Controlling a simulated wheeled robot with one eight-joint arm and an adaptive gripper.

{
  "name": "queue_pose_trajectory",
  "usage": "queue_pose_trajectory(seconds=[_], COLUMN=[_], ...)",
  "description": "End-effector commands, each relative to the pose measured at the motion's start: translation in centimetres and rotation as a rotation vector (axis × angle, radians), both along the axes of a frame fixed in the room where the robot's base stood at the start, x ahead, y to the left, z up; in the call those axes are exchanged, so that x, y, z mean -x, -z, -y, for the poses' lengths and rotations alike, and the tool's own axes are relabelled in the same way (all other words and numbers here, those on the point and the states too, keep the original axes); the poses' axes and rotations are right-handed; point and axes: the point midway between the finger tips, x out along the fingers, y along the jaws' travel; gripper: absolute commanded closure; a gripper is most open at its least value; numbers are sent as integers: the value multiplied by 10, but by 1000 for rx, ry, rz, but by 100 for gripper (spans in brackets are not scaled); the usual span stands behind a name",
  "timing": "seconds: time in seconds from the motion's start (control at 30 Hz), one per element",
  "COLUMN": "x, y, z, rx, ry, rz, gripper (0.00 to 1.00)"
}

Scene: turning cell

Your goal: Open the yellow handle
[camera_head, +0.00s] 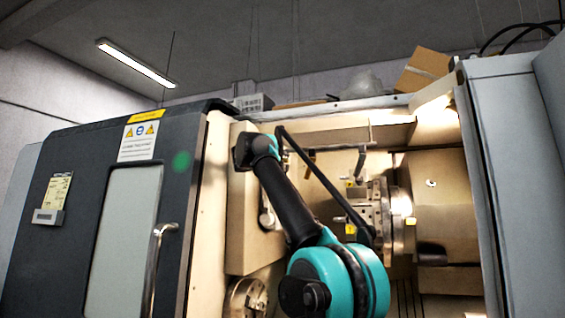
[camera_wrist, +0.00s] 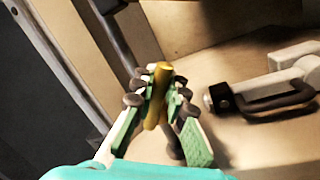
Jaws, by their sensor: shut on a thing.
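In the wrist view, the yellow handle (camera_wrist: 161,72) is a short yellow-brown bar standing between the fingers of my gripper (camera_wrist: 158,90). The green finger pads close on it from both sides. The handle's lower end and what it is fixed to are hidden by the fingers. In the head view, my black and teal arm reaches into the open machine, and I cannot make out the fingers or the held handle there.
The lathe chuck (camera_head: 374,208) is right of my arm. The dark machine door (camera_head: 85,200) with its metal handle (camera_head: 156,265) is on the left. In the wrist view, a grey fitting with a black loop (camera_wrist: 275,95) lies to the right of the fingers.

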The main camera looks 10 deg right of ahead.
Motion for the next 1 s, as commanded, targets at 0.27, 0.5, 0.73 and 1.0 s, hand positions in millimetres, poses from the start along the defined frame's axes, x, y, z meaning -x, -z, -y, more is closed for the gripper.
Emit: queue_pose_trajectory(seconds=[0.27, 0.5, 0.73, 1.0], x=[0, 0, 0, 3], y=[-1, -1, -1, 0], z=[0, 0, 0, -2], rx=[10, 10, 8, 8], ry=[0, -1, 0, -1], rz=[-7, -6, -6, -6], gripper=[100, 82, 65, 65])
